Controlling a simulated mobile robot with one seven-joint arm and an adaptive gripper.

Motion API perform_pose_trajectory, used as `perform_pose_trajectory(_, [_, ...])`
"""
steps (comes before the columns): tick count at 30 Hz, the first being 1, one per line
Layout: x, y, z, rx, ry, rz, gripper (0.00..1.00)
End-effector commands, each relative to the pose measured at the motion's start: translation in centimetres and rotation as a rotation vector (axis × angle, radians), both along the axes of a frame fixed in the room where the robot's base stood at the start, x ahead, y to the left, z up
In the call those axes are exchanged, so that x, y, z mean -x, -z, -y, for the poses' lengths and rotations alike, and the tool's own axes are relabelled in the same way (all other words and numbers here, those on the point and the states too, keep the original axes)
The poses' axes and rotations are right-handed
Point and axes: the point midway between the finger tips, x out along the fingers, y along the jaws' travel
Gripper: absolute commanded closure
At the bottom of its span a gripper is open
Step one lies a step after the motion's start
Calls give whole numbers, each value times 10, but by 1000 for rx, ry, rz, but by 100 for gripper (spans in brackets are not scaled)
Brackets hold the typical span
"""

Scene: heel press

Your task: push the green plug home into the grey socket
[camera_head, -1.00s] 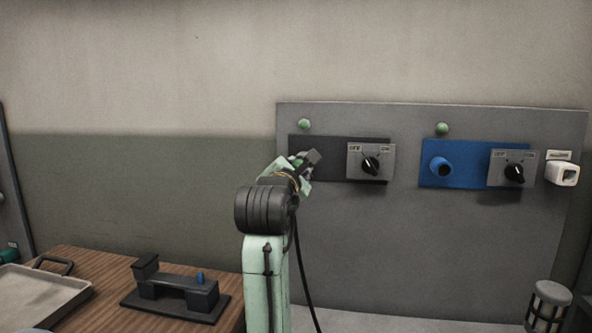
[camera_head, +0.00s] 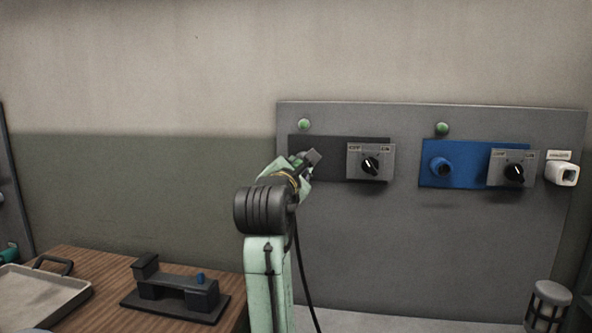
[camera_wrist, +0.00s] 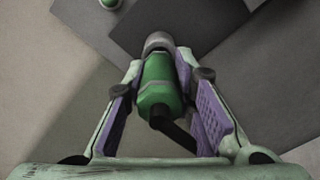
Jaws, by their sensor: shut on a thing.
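The green plug (camera_wrist: 160,80) lies between the purple pads of my gripper (camera_wrist: 160,66) in the wrist view. The gripper is shut on it. The plug's front end is at the grey socket (camera_wrist: 158,41), in line with it; how deep it sits cannot be told. A dark cable leaves the plug's back end. In the head view my gripper (camera_head: 303,170) is at the left end of the dark plate (camera_head: 330,162). The arm and fingers hide the plug there.
Right of my gripper is a grey switch box (camera_head: 371,162) with a black knob. Further right are a blue plate (camera_head: 463,177) with a blue round fitting, a second switch box (camera_head: 513,168) and a white socket (camera_head: 563,173). A wooden table (camera_head: 95,262) stands lower left.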

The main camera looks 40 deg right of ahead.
Motion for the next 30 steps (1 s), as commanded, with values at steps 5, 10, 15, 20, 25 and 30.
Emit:
perform_pose_trajectory(5, [-2, 0, 2, 0, 0, 0, 100])
perform_pose_trajectory(10, [-4, 0, 5, 0, 0, 0, 100])
perform_pose_trajectory(15, [-6, -1, 7, 0, 0, 0, 100])
perform_pose_trajectory(20, [-8, 0, 10, 0, 0, 0, 100])
perform_pose_trajectory(25, [-9, 0, 11, 0, 0, 0, 69])
perform_pose_trajectory(30, [-9, 0, 10, 0, 0, 0, 58])
